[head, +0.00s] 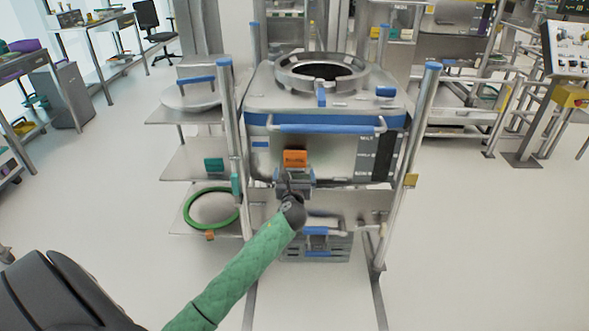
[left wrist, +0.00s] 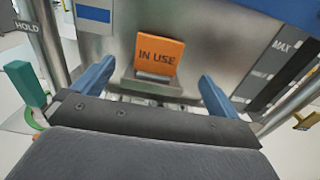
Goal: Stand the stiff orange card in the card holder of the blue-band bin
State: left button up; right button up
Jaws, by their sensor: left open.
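The orange card (head: 295,158), marked "IN USE", stands against the front wall of the blue-band bin (head: 315,117). In the left wrist view the card (left wrist: 160,54) leans slightly, with its lower edge at a small metal holder (left wrist: 153,77) on the bin. My left gripper (head: 294,172) is just in front of the card. Its two blue fingers are spread wide in the left wrist view (left wrist: 152,82), one on each side of the card and apart from it. How deep the card sits in the holder is hard to tell. My right gripper does not show.
Steel posts with blue caps (head: 432,65) flank the bin. Side shelves at left hold a green ring (head: 212,207) and a teal block (head: 214,164). A grey crate (head: 318,247) sits below the bin. The floor at right is clear.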

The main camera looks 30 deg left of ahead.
pick_arm(q)
jog(key=shift+s+d, duration=0.2)
jog(key=shift+s, duration=0.2)
jog(key=s+d+f+n+g+h, duration=0.6)
jog(key=s+d+f+n, duration=0.8)
jog(key=s+d+f, duration=0.55)
jog(key=s+d+n+g+h, duration=0.5)
jog(key=s+d+n, duration=0.8)
jog(key=s+d, duration=0.6)
jog(key=s+f+h, duration=0.1)
jog(key=s+h, duration=0.1)
jog(key=s, duration=0.1)
jog(key=shift+s+d, duration=0.35)
jog(key=shift+d, duration=0.05)
jog(key=shift+g, duration=0.3)
